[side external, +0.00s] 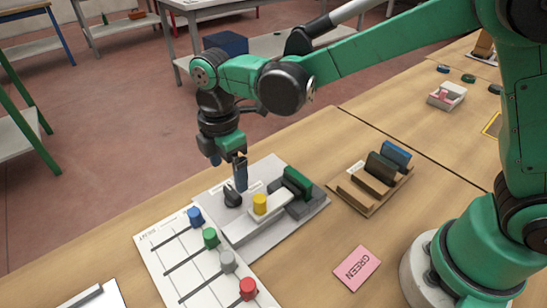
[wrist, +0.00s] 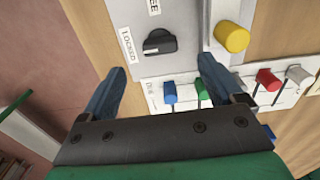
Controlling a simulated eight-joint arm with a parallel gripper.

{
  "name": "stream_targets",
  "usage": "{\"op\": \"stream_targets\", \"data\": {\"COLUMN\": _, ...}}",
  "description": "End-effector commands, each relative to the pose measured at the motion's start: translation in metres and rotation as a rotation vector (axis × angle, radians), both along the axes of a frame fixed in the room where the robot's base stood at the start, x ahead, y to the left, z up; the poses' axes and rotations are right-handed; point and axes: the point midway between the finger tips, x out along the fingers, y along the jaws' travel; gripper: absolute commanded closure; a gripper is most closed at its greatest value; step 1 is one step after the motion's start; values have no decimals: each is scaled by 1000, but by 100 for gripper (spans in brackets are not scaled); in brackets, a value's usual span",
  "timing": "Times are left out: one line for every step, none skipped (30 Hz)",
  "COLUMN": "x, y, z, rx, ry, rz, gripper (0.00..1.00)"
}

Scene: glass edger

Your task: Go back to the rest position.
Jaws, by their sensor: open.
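My gripper (side external: 240,172) is above the light grey panel of the edger (side external: 213,196), by the black knob (side external: 232,196). In the wrist view my gripper (wrist: 160,88) has its two blue-grey fingers wide apart with nothing between them. The black knob (wrist: 160,42) shows just beyond the fingers, with a label reading LOCKED beside it and another label partly cut off. It looks apart from the fingers. The yellow cylinder (side external: 260,204) stands on the light bar of the edger, and a green slab (side external: 297,182) stands in its dark grey block.
A white board (side external: 160,246) carries blue, green, grey and red knobs. A wooden rack (side external: 350,194) holds dark and blue slabs to the right. A pink card reading GREEN (side external: 357,268) lies on the table near my base. The air above the panel is mostly clear.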

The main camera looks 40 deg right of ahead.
Motion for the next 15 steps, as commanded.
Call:
{"op": "stream_targets", "data": {"x": 0, "y": 0, "z": 0, "rx": 0, "ry": 0, "rz": 0, "gripper": 13}}
{"op": "stream_targets", "data": {"x": 0, "y": 0, "z": 0, "rx": 0, "ry": 0, "rz": 0, "gripper": 13}}
{"op": "stream_targets", "data": {"x": 0, "y": 0, "z": 0, "rx": 0, "ry": 0, "rz": 0, "gripper": 13}}
{"op": "stream_targets", "data": {"x": 0, "y": 0, "z": 0, "rx": 0, "ry": 0, "rz": 0, "gripper": 13}}
{"op": "stream_targets", "data": {"x": 0, "y": 0, "z": 0, "rx": 0, "ry": 0, "rz": -1, "gripper": 13}}
{"op": "stream_targets", "data": {"x": 0, "y": -1, "z": 1, "rx": 1, "ry": -2, "rz": -6, "gripper": 13}}
{"op": "stream_targets", "data": {"x": 0, "y": -2, "z": 2, "rx": 2, "ry": -5, "rz": -15, "gripper": 13}}
{"op": "stream_targets", "data": {"x": -1, "y": -4, "z": 4, "rx": 5, "ry": -11, "rz": -29, "gripper": 13}}
{"op": "stream_targets", "data": {"x": -1, "y": -8, "z": 7, "rx": 9, "ry": -21, "rz": -60, "gripper": 13}}
{"op": "stream_targets", "data": {"x": -1, "y": -12, "z": 11, "rx": 16, "ry": -32, "rz": -91, "gripper": 13}}
{"op": "stream_targets", "data": {"x": -2, "y": -17, "z": 16, "rx": 22, "ry": -46, "rz": -131, "gripper": 13}}
{"op": "stream_targets", "data": {"x": -4, "y": -24, "z": 23, "rx": 34, "ry": -67, "rz": -196, "gripper": 13}}
{"op": "stream_targets", "data": {"x": -6, "y": -31, "z": 28, "rx": 46, "ry": -87, "rz": -255, "gripper": 13}}
{"op": "stream_targets", "data": {"x": -8, "y": -39, "z": 35, "rx": 59, "ry": -109, "rz": -318, "gripper": 13}}
{"op": "stream_targets", "data": {"x": -12, "y": -50, "z": 42, "rx": 80, "ry": -139, "rz": -411, "gripper": 13}}
